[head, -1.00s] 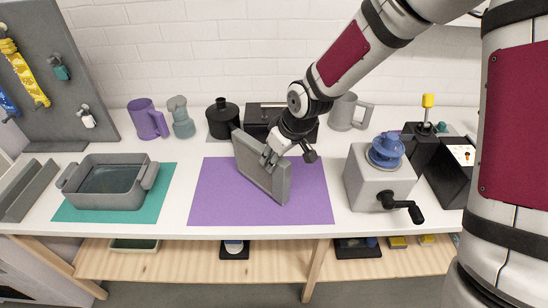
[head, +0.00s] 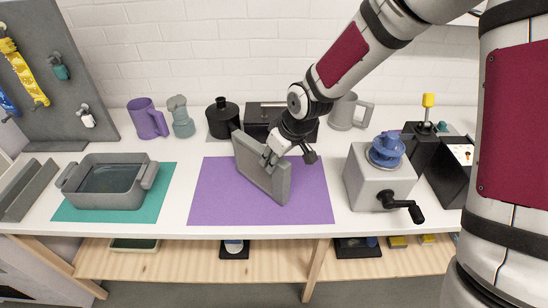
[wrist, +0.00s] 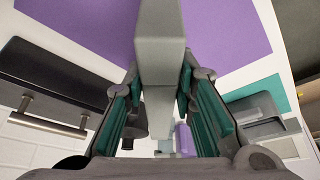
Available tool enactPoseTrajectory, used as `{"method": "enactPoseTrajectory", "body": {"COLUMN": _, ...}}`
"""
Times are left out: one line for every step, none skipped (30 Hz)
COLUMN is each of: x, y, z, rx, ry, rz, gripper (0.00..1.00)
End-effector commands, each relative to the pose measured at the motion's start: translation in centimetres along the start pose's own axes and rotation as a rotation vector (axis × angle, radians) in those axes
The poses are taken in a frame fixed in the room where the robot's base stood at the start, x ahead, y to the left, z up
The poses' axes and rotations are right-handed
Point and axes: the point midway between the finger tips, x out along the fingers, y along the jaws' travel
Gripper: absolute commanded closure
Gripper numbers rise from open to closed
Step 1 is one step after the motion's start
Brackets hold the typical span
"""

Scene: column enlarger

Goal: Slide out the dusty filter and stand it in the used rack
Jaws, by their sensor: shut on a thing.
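A flat grey panel (head: 262,172), which looks like the filter, is upright and set at an angle over the purple mat (head: 215,205). I cannot tell whether its lower edge touches the mat. My gripper (head: 272,157) is shut on its upper edge. In the wrist view the panel (wrist: 160,45) runs between the teal pads of my gripper (wrist: 160,80), one on each side. A long grey trough (head: 28,190) at the far left of the table may be the used rack; it looks empty.
A grey tub (head: 108,188) sits on a teal mat (head: 160,192) between trough and panel. A grey crank machine (head: 380,185) stands right of the purple mat. Behind are a purple mug (head: 147,120), a black canister (head: 222,117) and a black box (head: 262,112).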

Motion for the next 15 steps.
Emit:
{"method": "enactPoseTrajectory", "body": {"x": 0.06, "y": 0.01, "z": -0.02, "rx": 0.000, "ry": 0.001, "rz": 0.000, "gripper": 1.00}}
{"method": "enactPoseTrajectory", "body": {"x": 0.10, "y": 0.01, "z": -0.01, "rx": 0.000, "ry": 0.001, "rz": 0.000, "gripper": 1.00}}
{"method": "enactPoseTrajectory", "body": {"x": 0.14, "y": 0.01, "z": 0.01, "rx": 0.000, "ry": 0.001, "rz": 0.000, "gripper": 1.00}}
{"method": "enactPoseTrajectory", "body": {"x": 0.17, "y": 0.01, "z": 0.02, "rx": 0.000, "ry": 0.001, "rz": 0.000, "gripper": 1.00}}
{"method": "enactPoseTrajectory", "body": {"x": 0.20, "y": 0.01, "z": 0.03, "rx": 0.000, "ry": 0.001, "rz": 0.000, "gripper": 1.00}}
{"method": "enactPoseTrajectory", "body": {"x": 0.24, "y": 0.00, "z": 0.04, "rx": 0.000, "ry": 0.001, "rz": 0.000, "gripper": 1.00}}
{"method": "enactPoseTrajectory", "body": {"x": 0.27, "y": 0.00, "z": 0.05, "rx": 0.000, "ry": 0.001, "rz": 0.000, "gripper": 1.00}}
{"method": "enactPoseTrajectory", "body": {"x": 0.30, "y": 0.00, "z": 0.06, "rx": -0.001, "ry": 0.001, "rz": 0.000, "gripper": 1.00}}
{"method": "enactPoseTrajectory", "body": {"x": 0.34, "y": 0.00, "z": 0.07, "rx": -0.001, "ry": 0.001, "rz": 0.000, "gripper": 1.00}}
{"method": "enactPoseTrajectory", "body": {"x": 0.37, "y": 0.00, "z": 0.09, "rx": -0.001, "ry": 0.001, "rz": 0.000, "gripper": 1.00}}
{"method": "enactPoseTrajectory", "body": {"x": 0.40, "y": 0.00, "z": 0.09, "rx": -0.001, "ry": 0.002, "rz": 0.000, "gripper": 1.00}}
{"method": "enactPoseTrajectory", "body": {"x": 0.44, "y": 0.00, "z": 0.11, "rx": -0.001, "ry": 0.001, "rz": 0.000, "gripper": 1.00}}
{"method": "enactPoseTrajectory", "body": {"x": 0.47, "y": 0.00, "z": 0.12, "rx": -0.001, "ry": 0.002, "rz": 0.000, "gripper": 1.00}}
{"method": "enactPoseTrajectory", "body": {"x": 0.50, "y": 0.00, "z": 0.14, "rx": -0.001, "ry": 0.002, "rz": 0.000, "gripper": 1.00}}
{"method": "enactPoseTrajectory", "body": {"x": 0.53, "y": 0.00, "z": 0.15, "rx": -0.001, "ry": 0.001, "rz": 0.000, "gripper": 1.00}}
